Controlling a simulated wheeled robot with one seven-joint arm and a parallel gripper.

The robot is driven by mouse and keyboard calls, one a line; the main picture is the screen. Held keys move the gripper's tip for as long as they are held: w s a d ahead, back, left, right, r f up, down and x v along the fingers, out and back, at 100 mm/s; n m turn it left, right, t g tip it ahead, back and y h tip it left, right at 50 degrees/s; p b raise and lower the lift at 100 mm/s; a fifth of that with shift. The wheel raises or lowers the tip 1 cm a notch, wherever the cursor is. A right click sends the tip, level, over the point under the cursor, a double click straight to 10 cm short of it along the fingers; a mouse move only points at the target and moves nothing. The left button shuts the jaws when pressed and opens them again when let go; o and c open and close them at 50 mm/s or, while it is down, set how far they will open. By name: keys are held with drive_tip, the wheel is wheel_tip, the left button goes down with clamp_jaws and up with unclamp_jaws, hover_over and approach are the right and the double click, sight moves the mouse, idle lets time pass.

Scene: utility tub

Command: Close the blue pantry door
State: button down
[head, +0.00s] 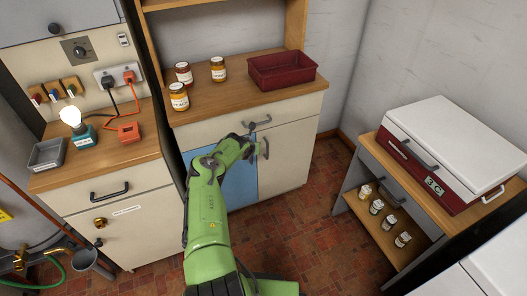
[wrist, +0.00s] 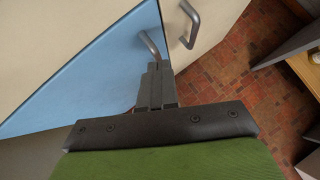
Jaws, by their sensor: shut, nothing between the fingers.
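The blue pantry door (head: 238,184) is the left lower door of the cream counter cabinet, partly hidden behind my green arm. It looks close to flush with the cabinet front; I cannot tell if a small gap is left. In the wrist view the blue door (wrist: 85,85) fills the left, with its grey bar handle (wrist: 150,45) near its right edge. My gripper (head: 252,147) is at the upper right part of the door. In the wrist view my gripper (wrist: 157,68) is shut and empty, its tips just below the handle; contact is unclear.
A cream door with a grey handle (wrist: 190,24) adjoins on the right. Jars (head: 180,97) and a red tray (head: 281,70) stand on the counter above. A side table (head: 440,185) with a white-lidded red box stands at right. Tiled floor (head: 315,220) between is clear.

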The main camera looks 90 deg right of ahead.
drive_tip(key=s+a+r+p, duration=0.3)
drive_tip(key=a+r+p, duration=0.1)
drive_tip(key=a+r, duration=0.2)
drive_tip(key=shift+a+r+p, duration=0.3)
drive_tip(key=shift+r+p, duration=0.05)
drive_tip(key=shift+r, duration=0.05)
